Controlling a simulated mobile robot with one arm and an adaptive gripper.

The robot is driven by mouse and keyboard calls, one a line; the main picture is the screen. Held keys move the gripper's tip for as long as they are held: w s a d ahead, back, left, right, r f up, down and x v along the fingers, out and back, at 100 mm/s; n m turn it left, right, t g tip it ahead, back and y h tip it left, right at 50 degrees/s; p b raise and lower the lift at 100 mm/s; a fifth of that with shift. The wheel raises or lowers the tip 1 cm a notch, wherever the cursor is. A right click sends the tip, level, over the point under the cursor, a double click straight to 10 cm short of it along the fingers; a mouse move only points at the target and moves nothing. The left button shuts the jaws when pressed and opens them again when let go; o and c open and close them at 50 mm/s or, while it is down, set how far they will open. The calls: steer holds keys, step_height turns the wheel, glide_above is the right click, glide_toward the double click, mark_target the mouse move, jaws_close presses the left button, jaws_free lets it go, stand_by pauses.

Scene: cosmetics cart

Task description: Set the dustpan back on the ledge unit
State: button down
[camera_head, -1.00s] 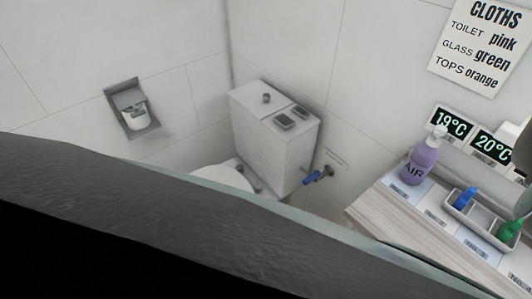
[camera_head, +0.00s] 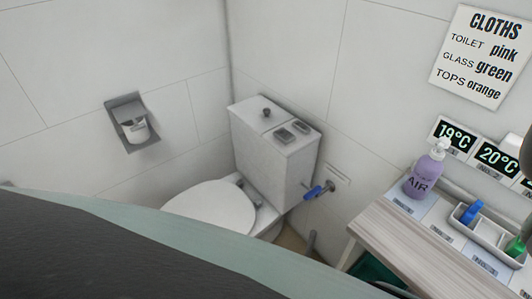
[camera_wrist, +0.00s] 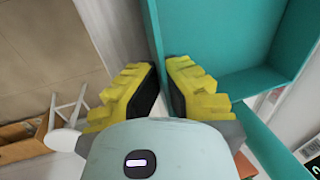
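I cannot make out a dustpan for sure in either view. A wood-topped unit (camera_head: 389,244) with numbered label cards is at the right of the head view; I take it as the ledge unit. My gripper (camera_wrist: 164,76) shows in the wrist view with yellow fingers and black pads. The pads stand a little apart, and I see nothing clearly held between them. A large teal, walled thing (camera_wrist: 217,40) lies beyond the fingers, its edge near their tips; I cannot tell what it is.
A purple AIR bottle (camera_head: 422,172) and a grey tray (camera_head: 488,233) with blue and green bottles stand on the unit. A toilet (camera_head: 214,203) is in the corner. In the wrist view, a white stool (camera_wrist: 66,137) stands on tan floor at left.

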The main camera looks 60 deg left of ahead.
steer(key=shift+s+x, duration=0.25)
steer(key=shift+x, duration=0.75)
steer(key=shift+f, duration=0.2)
steer(key=shift+f+b, duration=0.15)
steer(key=shift+b, duration=0.25)
steer(key=c, duration=1.1)
jaws_free()
steer(key=shift+c, duration=0.2)
steer(key=shift+w+p+v, duration=0.1)
steer(key=shift+p+v, duration=0.3)
steer(key=shift+v, duration=0.4)
steer(key=shift+w+p+v, duration=0.15)
steer(key=shift+p+v, duration=0.2)
steer(key=shift+v, duration=0.4)
steer(key=v, duration=0.9)
steer(key=shift+s+r, duration=0.2)
